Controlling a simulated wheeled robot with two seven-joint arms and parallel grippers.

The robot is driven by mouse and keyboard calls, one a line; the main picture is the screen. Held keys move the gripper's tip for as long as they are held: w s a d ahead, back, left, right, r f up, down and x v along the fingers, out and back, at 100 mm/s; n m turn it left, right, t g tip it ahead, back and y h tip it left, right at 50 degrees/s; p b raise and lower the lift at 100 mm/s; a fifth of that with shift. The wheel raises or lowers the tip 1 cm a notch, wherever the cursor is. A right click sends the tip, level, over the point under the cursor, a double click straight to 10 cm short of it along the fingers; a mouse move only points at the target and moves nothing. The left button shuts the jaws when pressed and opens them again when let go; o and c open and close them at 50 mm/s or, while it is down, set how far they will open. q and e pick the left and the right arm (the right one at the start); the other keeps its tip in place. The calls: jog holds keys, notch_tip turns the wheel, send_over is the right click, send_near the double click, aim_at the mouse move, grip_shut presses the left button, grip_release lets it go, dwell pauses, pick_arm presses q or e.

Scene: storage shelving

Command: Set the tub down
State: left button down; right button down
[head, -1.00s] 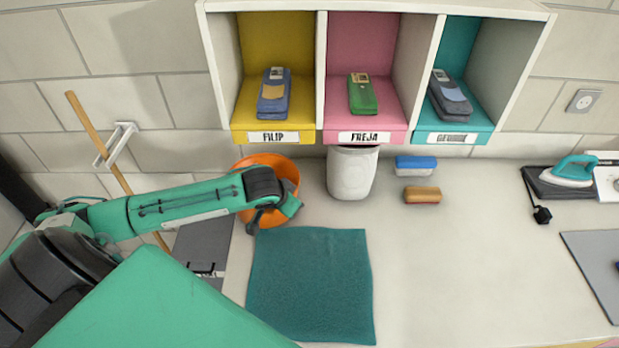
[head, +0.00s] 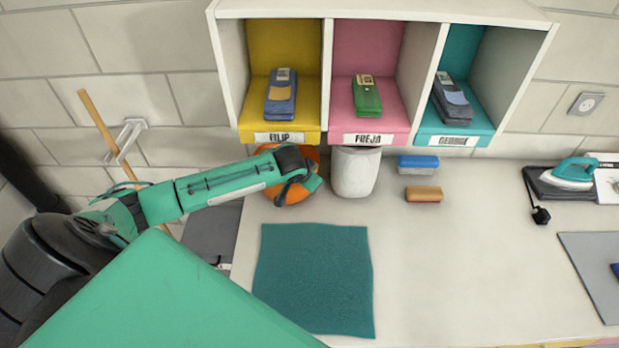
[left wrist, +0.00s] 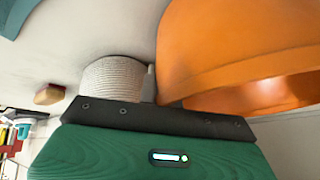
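The orange tub (head: 298,194) is at the back left of the counter, below the yellow compartment and just left of the white bin. My left arm reaches across it and hides much of it. My left gripper (head: 308,187) is at the tub's right side, and the tub moves along with it. In the left wrist view the tub (left wrist: 235,45) fills the upper right, tilted in the picture. A grey finger (left wrist: 150,85) lies against its wall; the other finger is hidden. I cannot tell whether the tub's base touches the counter. My right gripper is out of view.
The white bin (head: 355,174) stands close on the right. A blue sponge (head: 418,165) and brown brush (head: 423,194) lie beyond it. The teal cloth (head: 314,280) lies in front. The shelf's label edge (head: 279,138) overhangs the back. The counter's middle is clear.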

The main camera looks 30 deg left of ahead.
pick_arm(q)
jog(key=shift+f, duration=0.2)
jog(key=c, duration=1.6)
grip_release()
jog(key=shift+r, duration=0.1)
jog(key=b+v, duration=0.2)
jog(key=v, duration=0.5)
jog(key=shift+r, duration=0.25)
jog(key=shift+s, duration=0.15)
